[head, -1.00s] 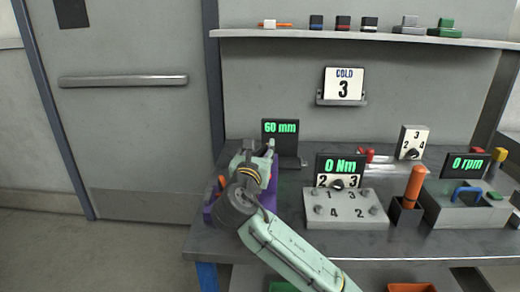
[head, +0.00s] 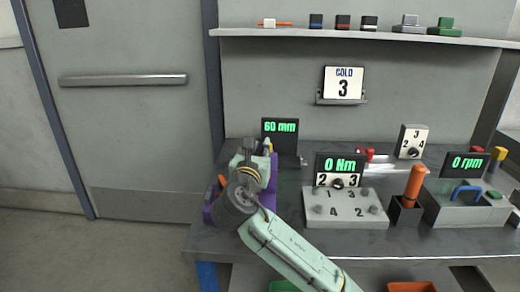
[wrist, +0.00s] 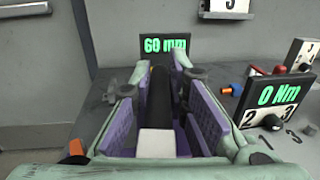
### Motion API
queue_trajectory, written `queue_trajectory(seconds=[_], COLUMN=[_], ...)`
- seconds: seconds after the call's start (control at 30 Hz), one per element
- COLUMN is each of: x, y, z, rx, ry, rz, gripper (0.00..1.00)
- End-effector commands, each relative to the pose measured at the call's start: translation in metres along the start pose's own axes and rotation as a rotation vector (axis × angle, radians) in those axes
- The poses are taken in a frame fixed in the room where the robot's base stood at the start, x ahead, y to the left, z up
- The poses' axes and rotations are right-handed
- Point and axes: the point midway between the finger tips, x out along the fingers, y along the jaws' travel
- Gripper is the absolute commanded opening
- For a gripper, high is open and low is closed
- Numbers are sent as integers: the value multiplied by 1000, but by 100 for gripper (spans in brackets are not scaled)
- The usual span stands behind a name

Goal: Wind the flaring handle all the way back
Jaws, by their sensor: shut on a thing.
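In the head view my gripper (head: 250,152) is over the device; the contact itself is hidden there.
A display reading 60 mm (head: 280,127) stands just behind. To the right are the 0 Nm display (head: 341,165), a numbered grey block (head: 345,210) and an orange-handled tool in a holder (head: 414,184). A shelf (head: 365,38) runs above. A door (head: 140,130) is at left.

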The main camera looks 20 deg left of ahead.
Motion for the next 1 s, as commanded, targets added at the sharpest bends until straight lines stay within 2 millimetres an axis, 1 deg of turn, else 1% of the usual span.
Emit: queue_trajectory(seconds=[0.43,0.63,0.77,1.0], x=[-1,-1,-1,-1], y=[2,2,2,3], z=[0,0,-1,-2], rx=[0,0,1,-1], ry=[-1,-1,-1,-1], rz=[23,62,119,312], gripper=[0,0,0,0])
